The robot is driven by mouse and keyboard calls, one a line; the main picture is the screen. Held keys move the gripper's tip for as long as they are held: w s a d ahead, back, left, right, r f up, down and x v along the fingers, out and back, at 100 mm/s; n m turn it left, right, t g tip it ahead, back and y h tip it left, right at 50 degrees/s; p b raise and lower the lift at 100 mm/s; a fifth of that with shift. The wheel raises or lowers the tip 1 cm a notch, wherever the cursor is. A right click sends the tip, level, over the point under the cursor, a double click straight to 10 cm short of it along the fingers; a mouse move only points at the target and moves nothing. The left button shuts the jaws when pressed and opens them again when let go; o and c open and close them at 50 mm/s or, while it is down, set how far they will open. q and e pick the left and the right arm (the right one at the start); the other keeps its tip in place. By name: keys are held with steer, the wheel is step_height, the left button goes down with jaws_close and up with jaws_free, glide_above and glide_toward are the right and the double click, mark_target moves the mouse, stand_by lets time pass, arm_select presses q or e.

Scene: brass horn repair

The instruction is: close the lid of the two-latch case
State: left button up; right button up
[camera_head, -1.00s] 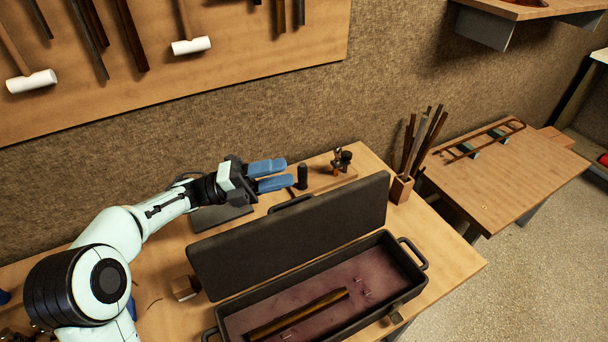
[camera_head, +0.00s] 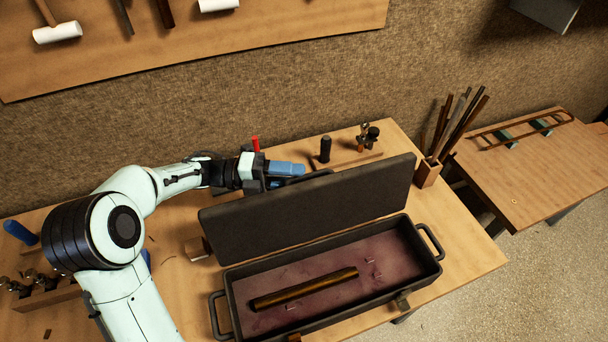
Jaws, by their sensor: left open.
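The long dark case (camera_head: 345,251) stands open on the wooden bench, with a reddish lining. Its black lid (camera_head: 306,214) stands raised at the back edge, leaning a little backward. A dark brass tube (camera_head: 304,288) lies inside the case. A latch (camera_head: 402,301) shows on the front wall at the right; another small one is at the bottom edge of the picture. My left gripper (camera_head: 288,172), with blue fingers, is open behind the lid near its top edge. The lid hides part of the fingers, and I cannot tell if they touch it. My right gripper is not in view.
A wooden holder (camera_head: 427,174) with several rods stands at the bench's right back corner. A dark upright tool (camera_head: 325,149) and a small fixture stand behind the lid. A wooden block (camera_head: 197,248) sits beside the lid's left end. The bench right of the case is clear.

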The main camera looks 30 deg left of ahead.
arm_select(q)
steer(key=shift+x, duration=1.4)
jaws_close()
